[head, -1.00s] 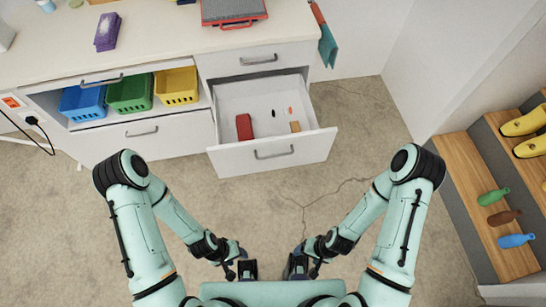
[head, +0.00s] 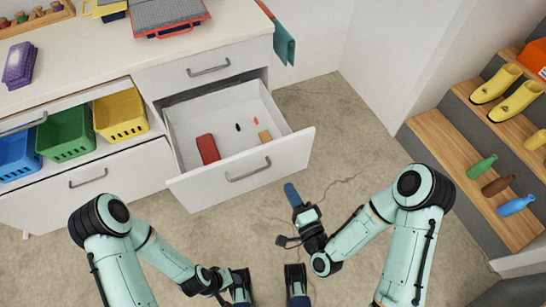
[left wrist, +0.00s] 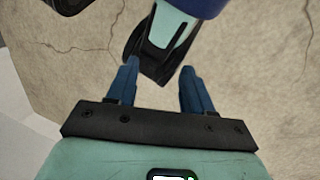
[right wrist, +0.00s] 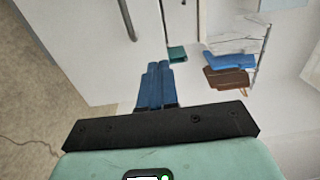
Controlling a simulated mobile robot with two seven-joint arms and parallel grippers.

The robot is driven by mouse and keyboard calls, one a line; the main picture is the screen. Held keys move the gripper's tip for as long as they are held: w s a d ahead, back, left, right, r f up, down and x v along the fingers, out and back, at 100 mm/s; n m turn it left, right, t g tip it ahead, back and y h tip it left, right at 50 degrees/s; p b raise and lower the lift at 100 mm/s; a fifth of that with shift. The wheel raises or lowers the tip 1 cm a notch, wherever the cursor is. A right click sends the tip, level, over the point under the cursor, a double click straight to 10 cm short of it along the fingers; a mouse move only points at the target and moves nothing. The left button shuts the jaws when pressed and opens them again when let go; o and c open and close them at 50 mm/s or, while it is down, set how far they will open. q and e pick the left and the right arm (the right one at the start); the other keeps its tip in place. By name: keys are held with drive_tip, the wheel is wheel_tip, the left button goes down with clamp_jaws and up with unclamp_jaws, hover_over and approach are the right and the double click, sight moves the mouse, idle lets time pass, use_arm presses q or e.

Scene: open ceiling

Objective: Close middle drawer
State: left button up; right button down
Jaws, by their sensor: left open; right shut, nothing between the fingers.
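The middle drawer (head: 262,180) of the white cabinet is pulled out. A red box (head: 207,149), a small tan block (head: 265,137) and two tiny dark and orange items lie in it. Its grey bar handle (head: 248,171) is on the front. My right gripper (head: 291,194) is shut and empty, just in front of the drawer's right part, apart from it. In the right wrist view its blue fingers (right wrist: 157,86) are together. My left gripper (left wrist: 156,85) is open and empty, low in front of my base; it shows only in part in the head view.
A closed top drawer (head: 208,68) is above. Yellow (head: 121,115), green (head: 66,135) and blue (head: 14,155) baskets sit in a cubby at left. Steps (head: 460,160) with bottles and yellow boots stand at right. The floor between is clear.

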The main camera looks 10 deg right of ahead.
drive_tip(key=w+b, duration=0.2)
drive_tip(key=b, duration=0.1)
approach(268, 149)
drive_tip(key=x, duration=0.5)
drive_tip(key=shift+w, duration=0.2)
use_arm(q)
drive_tip(key=w+a+f+t, duration=0.1)
drive_tip(key=w+a+f, duration=0.1)
drive_tip(key=w+f, duration=0.2)
drive_tip(key=shift+w+a+t+y, duration=0.25)
drive_tip(key=shift+w+t+y, duration=0.15)
drive_tip(key=shift+w, duration=0.15)
use_arm(e)
drive_tip(key=shift+w+a, duration=0.25)
drive_tip(key=shift+w, duration=0.45)
use_arm(q)
drive_tip(key=shift+f, duration=0.1)
